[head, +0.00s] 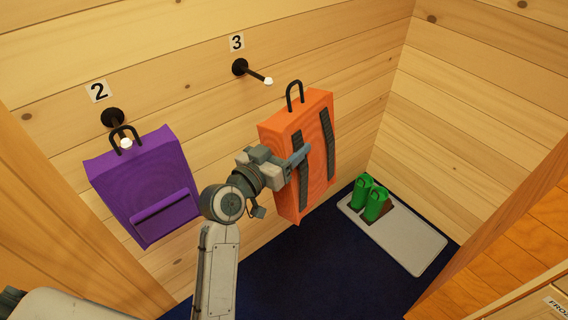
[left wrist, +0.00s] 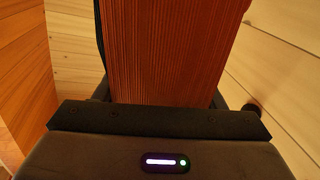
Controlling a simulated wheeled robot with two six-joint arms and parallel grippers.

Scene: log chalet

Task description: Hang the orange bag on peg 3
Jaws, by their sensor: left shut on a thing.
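The orange bag (head: 317,165) is held up off the floor, slightly tilted, with its black loop handle (head: 294,94) on top and two dark straps on its side. My left gripper (head: 298,160) is shut on the bag at its strap side. In the left wrist view the bag's orange surface (left wrist: 165,50) fills the middle between the fingers. Peg 3 (head: 254,73) is a black peg with a white tip on the log wall, below the label "3" (head: 237,42). The bag's loop is below and right of the peg tip, apart from it. My right gripper is out of view.
A purple bag (head: 148,190) hangs by its loop on peg 2 (head: 113,117), to the left. Green boots (head: 370,197) stand on a pale tray (head: 415,242) on the dark blue floor. Wooden walls meet at a corner right of the orange bag.

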